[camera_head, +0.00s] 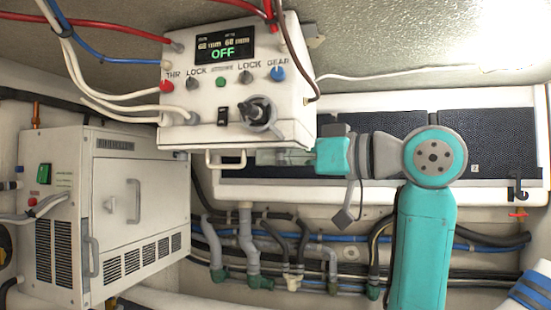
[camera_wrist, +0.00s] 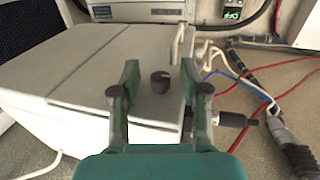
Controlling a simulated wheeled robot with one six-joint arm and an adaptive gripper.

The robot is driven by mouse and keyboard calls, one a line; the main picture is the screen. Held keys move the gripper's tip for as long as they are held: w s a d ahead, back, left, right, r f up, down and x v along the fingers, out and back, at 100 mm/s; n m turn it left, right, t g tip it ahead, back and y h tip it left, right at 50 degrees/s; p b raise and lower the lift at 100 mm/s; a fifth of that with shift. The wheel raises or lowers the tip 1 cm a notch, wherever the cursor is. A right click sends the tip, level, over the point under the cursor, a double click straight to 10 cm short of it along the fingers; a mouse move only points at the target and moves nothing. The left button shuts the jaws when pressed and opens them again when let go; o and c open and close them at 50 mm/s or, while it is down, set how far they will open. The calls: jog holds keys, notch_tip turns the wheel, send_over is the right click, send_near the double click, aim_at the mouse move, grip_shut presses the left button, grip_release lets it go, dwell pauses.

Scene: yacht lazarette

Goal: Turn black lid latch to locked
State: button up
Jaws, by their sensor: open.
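The black latch (camera_wrist: 160,82) is a small round knob on a pale face of the white box, in the wrist view. It has a slot-like notch on its top; I cannot tell which position it is set to. My gripper (camera_wrist: 160,78) is open, with one green finger on each side of the latch and a visible gap to both. In the head view the white control box (camera_head: 180,127) hangs at top centre, with an "OFF" display. My arm reaches in from the right; my fingers are mostly hidden behind the box, and the latch is not visible there.
A black handle (camera_head: 262,112) sticks out of the control box's front. A light loop handle (camera_head: 225,162) hangs below it. Red, blue and white cables run to its left side and top. A white cabinet (camera_head: 132,190) stands at left. Pipes (camera_head: 247,240) run along the back wall.

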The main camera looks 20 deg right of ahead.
jog(key=v, duration=1.1)
jog(key=shift+s, duration=0.2)
jog(key=shift+d, duration=0.15)
